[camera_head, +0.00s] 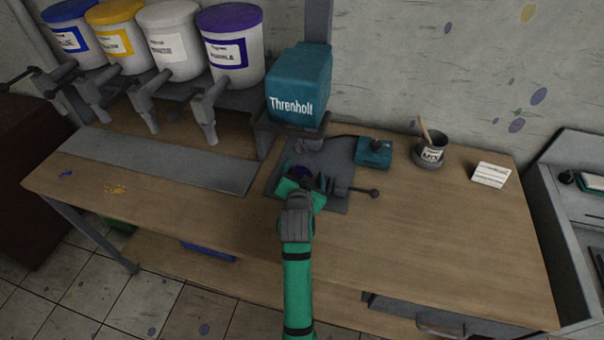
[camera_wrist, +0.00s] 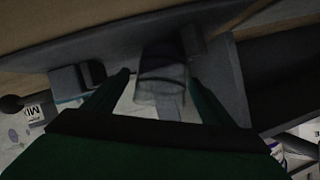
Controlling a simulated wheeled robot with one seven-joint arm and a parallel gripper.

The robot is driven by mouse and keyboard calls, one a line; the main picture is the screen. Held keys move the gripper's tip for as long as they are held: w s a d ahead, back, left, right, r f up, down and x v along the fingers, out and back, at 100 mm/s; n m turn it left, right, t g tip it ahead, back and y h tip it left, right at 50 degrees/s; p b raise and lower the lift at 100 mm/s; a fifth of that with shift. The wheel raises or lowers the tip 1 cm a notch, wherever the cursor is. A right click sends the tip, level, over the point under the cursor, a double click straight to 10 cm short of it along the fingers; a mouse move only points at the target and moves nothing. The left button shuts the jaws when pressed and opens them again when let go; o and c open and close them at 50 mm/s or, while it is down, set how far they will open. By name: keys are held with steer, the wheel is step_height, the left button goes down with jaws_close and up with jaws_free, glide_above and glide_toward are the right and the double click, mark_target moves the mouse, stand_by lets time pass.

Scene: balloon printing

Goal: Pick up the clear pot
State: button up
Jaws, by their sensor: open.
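The clear pot (camera_wrist: 162,72) appears in the wrist view as a greyish, see-through shape between the two fingers of my gripper (camera_wrist: 160,92). The fingers are spread, one on each side of it; I cannot tell whether either touches it. In the head view my green gripper (camera_head: 304,183) is at the grey plate below the teal Threnholt machine (camera_head: 300,85). A small dark purple patch (camera_head: 303,173) shows between its fingers there, most likely the pot's contents or top. The gripper and arm hide most of the pot in that view.
A black-knobbed lever (camera_head: 362,191) sticks out right of my gripper. A teal box (camera_head: 374,153), a MIX cup (camera_head: 432,150) with a stick and a white card (camera_head: 491,174) stand further right. Several paint buckets (camera_head: 232,52) with taps line the left back. The bench front right is clear.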

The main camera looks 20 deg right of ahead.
steer(key=c, duration=1.3)
steer(key=shift+r, duration=0.1)
steer(key=shift+s+d+r, duration=0.15)
steer(key=shift+d+r, duration=0.05)
steer(key=shift+r, duration=0.1)
steer(key=s+d+r, duration=0.2)
steer(key=d, duration=0.1)
steer(key=s+d+r, duration=0.3)
steer(key=d, duration=0.1)
steer(key=s+d+r, duration=0.2)
steer(key=d, duration=0.2)
steer(key=shift+s+r, duration=0.15)
steer(key=shift+s, duration=0.2)
